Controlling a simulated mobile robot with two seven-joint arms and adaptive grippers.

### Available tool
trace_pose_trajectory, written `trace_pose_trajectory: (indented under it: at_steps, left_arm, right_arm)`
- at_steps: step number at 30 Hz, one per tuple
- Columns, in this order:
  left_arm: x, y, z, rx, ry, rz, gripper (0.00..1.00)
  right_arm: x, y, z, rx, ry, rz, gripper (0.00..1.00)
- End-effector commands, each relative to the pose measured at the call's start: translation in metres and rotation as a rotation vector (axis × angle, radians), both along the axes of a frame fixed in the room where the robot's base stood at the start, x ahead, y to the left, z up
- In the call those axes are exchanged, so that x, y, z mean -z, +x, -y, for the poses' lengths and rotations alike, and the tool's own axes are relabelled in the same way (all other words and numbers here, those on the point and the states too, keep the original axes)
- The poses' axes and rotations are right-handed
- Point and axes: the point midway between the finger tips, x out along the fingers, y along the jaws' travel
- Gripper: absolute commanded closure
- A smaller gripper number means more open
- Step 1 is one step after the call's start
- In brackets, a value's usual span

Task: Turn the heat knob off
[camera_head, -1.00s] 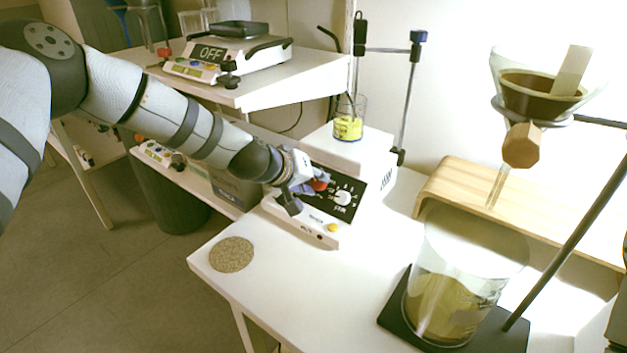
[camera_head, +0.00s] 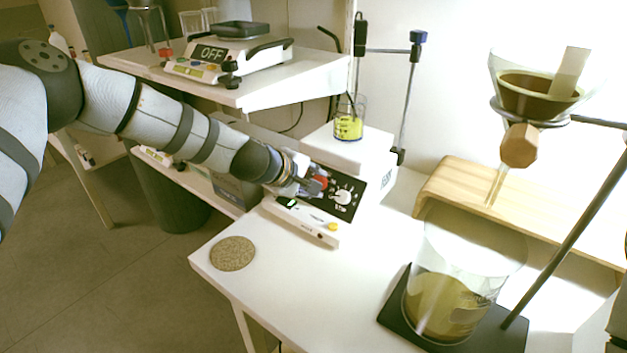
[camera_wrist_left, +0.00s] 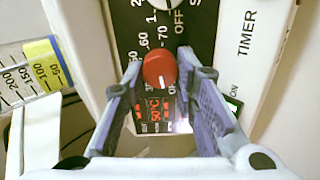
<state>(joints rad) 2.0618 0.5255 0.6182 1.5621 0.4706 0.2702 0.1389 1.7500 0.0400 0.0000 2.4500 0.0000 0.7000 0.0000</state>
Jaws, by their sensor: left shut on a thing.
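The hotplate stirrer (camera_head: 340,150) stands on the white table, its dark sloped panel facing my left arm. My left gripper (camera_head: 311,186) is at the left part of that panel. In the left wrist view the purple fingers (camera_wrist_left: 158,70) are shut on the sides of a red knob (camera_wrist_left: 159,68). The knob's white mark points toward the lit display (camera_wrist_left: 156,110), which reads about 50 °C. A white knob (camera_head: 342,197) sits right of the red one in the head view. The red knob (camera_head: 319,182) is partly hidden there. My right gripper is not seen.
A beaker with yellow liquid (camera_head: 348,127) stands on the stirrer's plate. A cork mat (camera_head: 232,253) lies at the table's left edge. A large beaker (camera_head: 450,300) on a dark stand base is at the right. Another device with an OFF display (camera_head: 209,53) is on the back shelf.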

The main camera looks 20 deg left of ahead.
Motion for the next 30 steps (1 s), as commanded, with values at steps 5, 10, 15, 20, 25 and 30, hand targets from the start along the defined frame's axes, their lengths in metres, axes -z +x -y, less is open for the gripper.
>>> trace_pose_trajectory:
  at_steps: [5, 10, 15, 20, 25, 30]
  left_arm:
    - [0.0014, -0.0009, 0.0010, -0.022, -0.030, -0.014, 1.00]
    - [0.0014, -0.0009, 0.0010, -0.031, -0.040, -0.017, 1.00]
    - [0.0013, -0.0008, 0.0010, -0.032, -0.041, -0.018, 1.00]
    - [0.0013, -0.0008, 0.0010, -0.032, -0.040, -0.018, 1.00]
    - [0.0011, -0.0007, 0.0008, -0.032, -0.039, -0.016, 0.53]
    - [0.0005, -0.0004, 0.0005, -0.032, -0.039, -0.015, 0.53]
  right_arm:
    - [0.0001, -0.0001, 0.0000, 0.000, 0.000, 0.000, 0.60]
    - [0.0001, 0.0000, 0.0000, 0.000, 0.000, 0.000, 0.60]
    - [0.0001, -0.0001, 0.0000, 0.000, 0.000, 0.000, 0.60]
    - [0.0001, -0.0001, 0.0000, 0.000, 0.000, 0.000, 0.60]
    - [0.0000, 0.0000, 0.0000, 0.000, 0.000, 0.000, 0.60]
    - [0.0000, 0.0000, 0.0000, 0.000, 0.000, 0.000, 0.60]
